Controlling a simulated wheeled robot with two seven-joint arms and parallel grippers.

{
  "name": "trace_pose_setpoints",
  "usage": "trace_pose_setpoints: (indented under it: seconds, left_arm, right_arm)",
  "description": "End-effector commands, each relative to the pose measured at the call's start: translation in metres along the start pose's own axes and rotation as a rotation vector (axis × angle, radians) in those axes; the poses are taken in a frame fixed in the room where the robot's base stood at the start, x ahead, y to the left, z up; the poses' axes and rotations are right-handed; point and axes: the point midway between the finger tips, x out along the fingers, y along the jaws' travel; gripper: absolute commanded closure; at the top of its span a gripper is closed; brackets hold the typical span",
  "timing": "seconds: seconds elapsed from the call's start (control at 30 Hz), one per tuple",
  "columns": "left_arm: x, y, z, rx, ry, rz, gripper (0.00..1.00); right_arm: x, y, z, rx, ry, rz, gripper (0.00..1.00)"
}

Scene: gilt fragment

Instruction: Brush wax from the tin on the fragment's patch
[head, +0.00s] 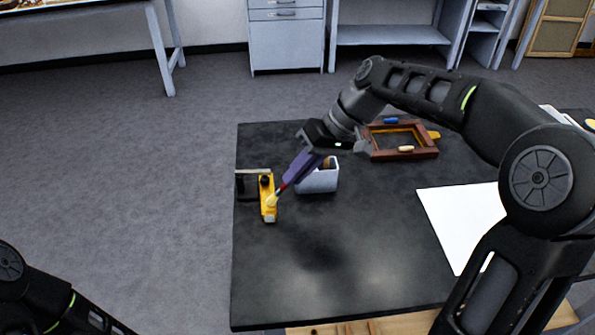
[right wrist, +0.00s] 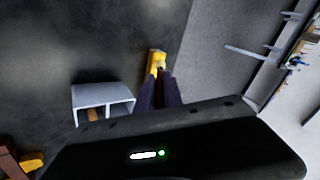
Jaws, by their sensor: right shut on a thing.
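My right gripper (head: 287,182) has long purple fingers shut on a slim red brush (head: 283,187), which slants down to the left. The brush's pale tip (head: 271,201) is over or against a yellow-gold piece (head: 269,214), which looks like the gilt fragment; I cannot tell if they touch. A round black spot shows on the piece's upper part. In the right wrist view the fingers (right wrist: 160,82) point at the same yellow piece (right wrist: 157,58). No tin can be clearly made out. My left arm shows at the lower left, its gripper out of view.
A pale open box (head: 317,182) with something brown inside stands right of the fingers. A brown wooden frame (head: 430,154) with small blue and tan items lies at the back. A white sheet (head: 455,215) lies right. The black tabletop's front middle (head: 300,290) is clear.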

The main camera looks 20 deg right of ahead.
Motion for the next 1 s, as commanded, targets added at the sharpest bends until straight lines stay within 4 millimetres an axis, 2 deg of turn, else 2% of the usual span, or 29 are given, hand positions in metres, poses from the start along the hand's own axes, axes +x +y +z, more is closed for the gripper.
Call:
trace_pose_setpoints:
  seconds: [0.5,1.0]
  left_arm:
    - [-0.039,0.015,0.0,0.0,0.0,0.0,1.0]
    - [-0.043,0.017,0.0,0.0,0.0,0.0,1.0]
  right_arm:
    - [-0.046,-0.028,-0.014,-0.001,0.001,0.001,1.0]
    - [-0.051,-0.031,-0.015,-0.001,0.001,0.0,1.0]
